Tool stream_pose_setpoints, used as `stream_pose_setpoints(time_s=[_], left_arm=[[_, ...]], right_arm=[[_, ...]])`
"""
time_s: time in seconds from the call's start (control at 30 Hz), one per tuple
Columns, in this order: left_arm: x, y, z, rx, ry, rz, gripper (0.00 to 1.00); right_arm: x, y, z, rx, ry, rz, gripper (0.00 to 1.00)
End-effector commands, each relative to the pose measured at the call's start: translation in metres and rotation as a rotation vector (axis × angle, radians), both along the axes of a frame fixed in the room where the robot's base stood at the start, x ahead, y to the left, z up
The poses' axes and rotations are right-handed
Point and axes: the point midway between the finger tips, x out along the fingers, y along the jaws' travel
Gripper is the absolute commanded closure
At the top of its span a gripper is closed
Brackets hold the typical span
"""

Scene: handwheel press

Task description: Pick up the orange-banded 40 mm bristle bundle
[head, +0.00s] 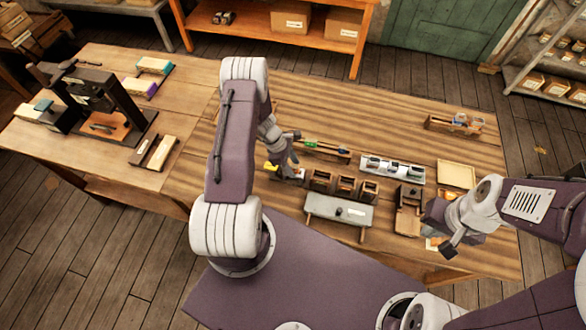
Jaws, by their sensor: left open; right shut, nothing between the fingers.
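I cannot clearly make out an orange-banded bristle bundle at this size. My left gripper (284,168) is open, low over the middle of the bench, beside a small yellow item (271,167). Its fingers partly hide what lies under them. Three small wooden boxes (345,187) stand in a row just right of it; their contents are too small to tell. My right gripper (441,233) is shut and empty near the front right of the bench.
A grey-topped stand (325,209) is in front of the boxes. A pale rack (392,170), a tan tray (456,174) and a wooden fixture (408,208) are to the right. The dark press (90,98) stands on the left table.

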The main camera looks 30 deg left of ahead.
Motion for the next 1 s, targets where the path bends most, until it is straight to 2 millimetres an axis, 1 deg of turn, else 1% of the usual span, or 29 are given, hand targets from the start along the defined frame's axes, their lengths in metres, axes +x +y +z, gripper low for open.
stream_pose_setpoints(time_s=[0.1,0.27,0.37,0.4,0.43,0.77,0.87,1.0], left_arm=[[0.001,-0.003,-0.007,0.001,0.000,-0.001,0.55],[0.001,-0.003,-0.007,0.001,-0.001,-0.001,0.55],[0.001,-0.003,-0.007,0.001,-0.001,-0.001,0.80],[0.001,-0.003,-0.007,0.001,0.000,-0.001,0.92],[0.001,-0.003,-0.007,0.001,0.000,-0.001,1.00],[0.001,-0.003,-0.005,0.001,-0.001,-0.001,1.00],[0.001,-0.002,0.002,0.002,-0.003,-0.003,1.00],[0.002,-0.002,0.022,0.002,-0.005,-0.002,1.00]], right_arm=[[0.000,0.000,0.002,0.000,0.000,0.000,1.00],[0.000,0.000,0.001,0.000,0.000,0.000,1.00],[0.000,0.000,0.001,0.000,0.001,0.000,1.00],[0.000,0.000,0.001,0.000,0.001,0.000,1.00],[0.000,0.000,0.001,0.000,0.000,0.000,1.00],[0.000,0.000,0.001,0.000,0.000,0.000,1.00],[0.000,0.000,-0.002,0.000,0.000,0.000,1.00],[0.000,0.000,-0.008,0.000,0.000,0.000,1.00]])
